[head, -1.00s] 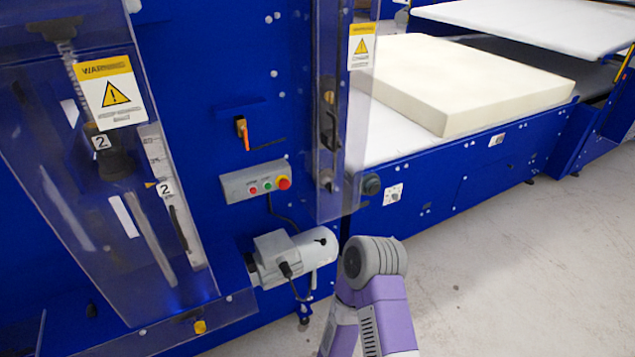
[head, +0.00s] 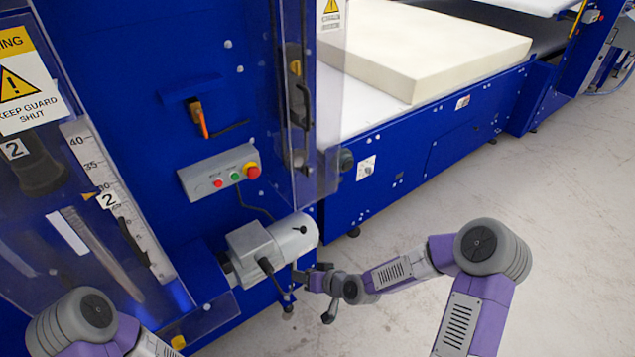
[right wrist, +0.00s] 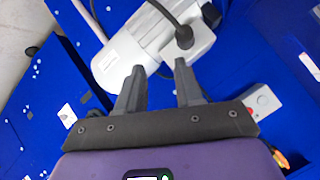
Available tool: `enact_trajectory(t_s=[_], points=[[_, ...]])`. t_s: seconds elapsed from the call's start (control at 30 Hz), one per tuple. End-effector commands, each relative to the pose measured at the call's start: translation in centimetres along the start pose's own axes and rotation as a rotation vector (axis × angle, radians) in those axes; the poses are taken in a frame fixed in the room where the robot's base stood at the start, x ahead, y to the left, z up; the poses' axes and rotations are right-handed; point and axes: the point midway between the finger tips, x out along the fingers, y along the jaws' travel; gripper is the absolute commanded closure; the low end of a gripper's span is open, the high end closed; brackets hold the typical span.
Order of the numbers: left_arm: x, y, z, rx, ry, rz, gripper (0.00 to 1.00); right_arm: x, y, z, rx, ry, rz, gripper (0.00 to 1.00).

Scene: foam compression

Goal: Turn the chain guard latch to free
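No part is plainly marked as the chain guard latch. An orange-handled lever (head: 201,119) sits on the blue machine panel, its handle pointing down and slightly right. A small yellow knob (head: 178,342) shows at the lower edge of the clear guard. I cannot tell whether either is the latch. My right gripper (head: 303,278) is beside and below the grey motor, apart from the lever. In the right wrist view my right gripper (right wrist: 160,78) is open and empty, its fingers pointing toward the motor (right wrist: 128,60). My left arm shows at lower left, but its gripper is out of view.
A control box (head: 222,172) with red and green buttons sits above the grey motor (head: 292,238). A clear guard (head: 110,240) with a scale stands at left. A cream foam block (head: 430,50) lies on the conveyor. The floor (head: 560,220) at right is clear.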

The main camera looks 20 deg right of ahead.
Motion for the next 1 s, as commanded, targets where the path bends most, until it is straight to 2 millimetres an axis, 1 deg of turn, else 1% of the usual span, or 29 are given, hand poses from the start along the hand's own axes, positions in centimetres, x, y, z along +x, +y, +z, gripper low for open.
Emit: enact_trajectory(t_s=[0.03, 0.07, 0.1, 0.17, 0.2, 0.3, 0.4, 0.47, 0.53, 0.63, 0.9, 1.0], points=[[1.3, -0.5, -0.1, 0.000, 0.000, 0.000, 0.57, -0.8, 1.0, -4.4, -0.069, 0.131, -0.001, 0.64], [1.6, -0.6, -0.1, 0.000, 0.000, 0.000, 0.57, -1.6, 1.0, -6.8, -0.118, 0.199, -0.004, 0.64], [2.1, -0.8, -0.1, 0.001, 0.000, 0.000, 0.57, -2.8, 1.0, -9.8, -0.181, 0.284, -0.005, 0.64], [2.7, -1.0, -0.1, 0.001, 0.000, 0.000, 0.57, -4.8, 0.8, -13.7, -0.274, 0.395, 0.002, 0.64], [3.0, -1.1, -0.1, 0.001, 0.000, 0.000, 0.57, -6.1, 0.5, -15.8, -0.332, 0.457, 0.007, 0.64], [3.6, -1.3, -0.2, 0.001, 0.001, 0.000, 0.57, -8.8, -0.3, -19.6, -0.451, 0.572, 0.023, 0.64], [3.9, -1.4, -0.2, 0.001, 0.001, 0.000, 0.57, -10.5, -1.1, -21.6, -0.527, 0.636, 0.034, 0.64], [4.0, -1.4, -0.2, 0.001, 0.001, 0.000, 0.57, -11.0, -1.4, -22.3, -0.549, 0.656, 0.036, 0.64], [4.1, -1.5, -0.2, 0.001, 0.001, 0.000, 0.57, -11.0, -1.7, -22.8, -0.561, 0.667, 0.036, 0.64], [4.3, -1.6, -0.2, 0.001, 0.001, 0.001, 0.57, -10.3, -2.0, -23.4, -0.563, 0.670, 0.034, 0.64], [5.1, -1.9, -0.3, 0.001, 0.001, 0.001, 0.57, -7.1, -2.5, -25.6, -0.558, 0.667, 0.032, 0.64], [5.2, -1.9, -0.3, 0.001, 0.001, 0.001, 0.57, -6.2, -2.6, -26.3, -0.557, 0.666, 0.034, 0.64]])
